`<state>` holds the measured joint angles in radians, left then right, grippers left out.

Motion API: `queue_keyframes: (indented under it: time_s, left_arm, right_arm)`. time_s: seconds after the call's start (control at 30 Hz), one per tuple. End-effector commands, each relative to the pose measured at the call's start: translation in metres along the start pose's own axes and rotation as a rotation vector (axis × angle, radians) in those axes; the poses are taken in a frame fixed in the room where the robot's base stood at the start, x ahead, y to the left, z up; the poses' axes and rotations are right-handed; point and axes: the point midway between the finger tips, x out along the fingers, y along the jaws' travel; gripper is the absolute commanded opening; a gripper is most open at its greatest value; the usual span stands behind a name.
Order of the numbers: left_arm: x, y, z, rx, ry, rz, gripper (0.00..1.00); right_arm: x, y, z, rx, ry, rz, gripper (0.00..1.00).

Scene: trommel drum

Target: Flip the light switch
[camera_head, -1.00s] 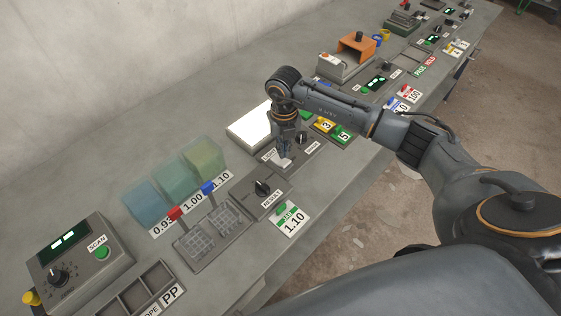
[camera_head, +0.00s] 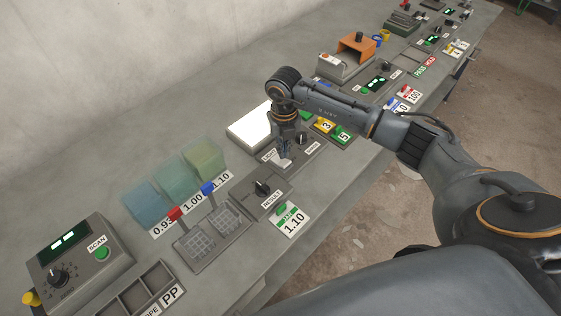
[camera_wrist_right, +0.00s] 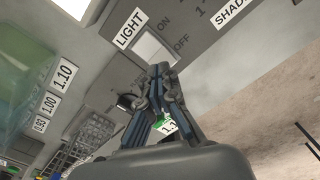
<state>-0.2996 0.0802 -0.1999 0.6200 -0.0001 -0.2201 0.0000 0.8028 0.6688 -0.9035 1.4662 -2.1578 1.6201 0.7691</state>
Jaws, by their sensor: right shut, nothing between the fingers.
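The light switch (camera_wrist_right: 150,48) is a pale rocker in a grey panel, with a LIGHT label on its left and ON and OFF marks on its right in the right wrist view. My right gripper (camera_wrist_right: 158,70) is shut and empty, its fingertips at the switch's lower edge in that view. I cannot tell whether they touch it. In the head view my right gripper (camera_head: 284,152) points down over the panel, and the switch (camera_head: 284,163) is partly hidden beneath it. A white panel (camera_head: 248,125) behind it looks bright. My left gripper is not in view.
A black knob (camera_head: 300,138) by the SHADE label stands just right of the gripper. A RESULT knob (camera_head: 262,187) is nearer on the left. Translucent blocks (camera_head: 175,174) and a SCAN box (camera_head: 75,252) stand further left. An orange device (camera_head: 357,47) stands further along the bench.

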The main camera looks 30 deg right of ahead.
Motion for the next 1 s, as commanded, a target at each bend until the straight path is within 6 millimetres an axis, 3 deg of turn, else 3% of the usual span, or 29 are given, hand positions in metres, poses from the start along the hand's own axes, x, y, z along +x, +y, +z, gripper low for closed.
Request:
queue_keyframes:
  time_s: [1.0]
  left_arm:
    - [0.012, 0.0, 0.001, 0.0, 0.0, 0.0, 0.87]
  right_arm:
    - [0.015, 0.0, 0.0, 0.0, 0.0, 0.0, 0.0]
